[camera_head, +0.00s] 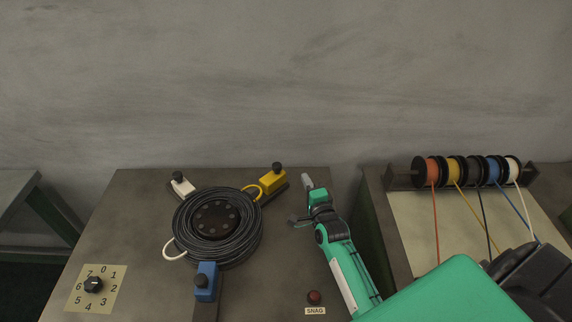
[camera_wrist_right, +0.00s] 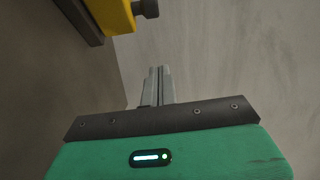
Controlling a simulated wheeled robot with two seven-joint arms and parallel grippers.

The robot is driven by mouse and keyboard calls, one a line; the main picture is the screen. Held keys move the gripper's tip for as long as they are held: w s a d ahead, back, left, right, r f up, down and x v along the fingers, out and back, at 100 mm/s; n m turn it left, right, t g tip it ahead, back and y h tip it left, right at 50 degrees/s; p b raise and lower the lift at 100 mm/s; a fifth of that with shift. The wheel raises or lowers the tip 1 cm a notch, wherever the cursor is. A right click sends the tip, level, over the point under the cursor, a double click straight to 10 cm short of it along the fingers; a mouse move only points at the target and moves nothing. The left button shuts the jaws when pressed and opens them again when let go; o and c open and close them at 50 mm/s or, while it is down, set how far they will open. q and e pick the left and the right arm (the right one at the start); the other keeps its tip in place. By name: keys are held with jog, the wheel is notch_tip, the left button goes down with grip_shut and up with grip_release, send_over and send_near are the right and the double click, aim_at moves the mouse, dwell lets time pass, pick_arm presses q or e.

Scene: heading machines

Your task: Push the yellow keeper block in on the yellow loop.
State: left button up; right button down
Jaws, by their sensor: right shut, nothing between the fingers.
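The yellow keeper block (camera_head: 272,181) sits on a dark rail at the upper right of the black cable coil (camera_head: 240,238), with a dark knob on top. It also shows at the top left of the right wrist view (camera_wrist_right: 104,14). The yellow loop (camera_head: 252,191) sticks out of the coil just left of the block. I cannot tell whether block and loop touch. My right gripper (camera_head: 307,184) is shut and empty, a little right of the yellow block and apart from it. Its closed fingers also show in the wrist view (camera_wrist_right: 159,84). My left gripper is not in view.
A white block (camera_head: 182,187) and a blue block (camera_head: 205,284) stand around the coil. A white loop (camera_head: 174,250) sticks out left. A numbered dial (camera_head: 94,285) is at front left, a red SNAG button (camera_head: 314,297) at front right. Wire spools (camera_head: 452,170) stand on the right bench.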

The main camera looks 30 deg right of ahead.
aim_at(273, 177)
jog(key=w+p, duration=0.1)
jog(key=w, duration=0.1)
jog(key=w+a+p, duration=0.1)
jog(key=w, duration=0.2)
jog(key=w+p, duration=0.2)
jog(key=w, duration=0.1)
jog(key=shift+w+a+r, duration=0.1)
jog(key=shift+w+a, duration=0.1)
jog(key=shift+s+a+p, duration=0.15)
jog(key=shift+a+p, duration=0.15)
jog(key=shift+a, duration=0.2)
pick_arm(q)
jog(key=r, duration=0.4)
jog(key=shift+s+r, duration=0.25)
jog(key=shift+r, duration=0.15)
pick_arm(e)
jog(key=shift+f, duration=0.2)
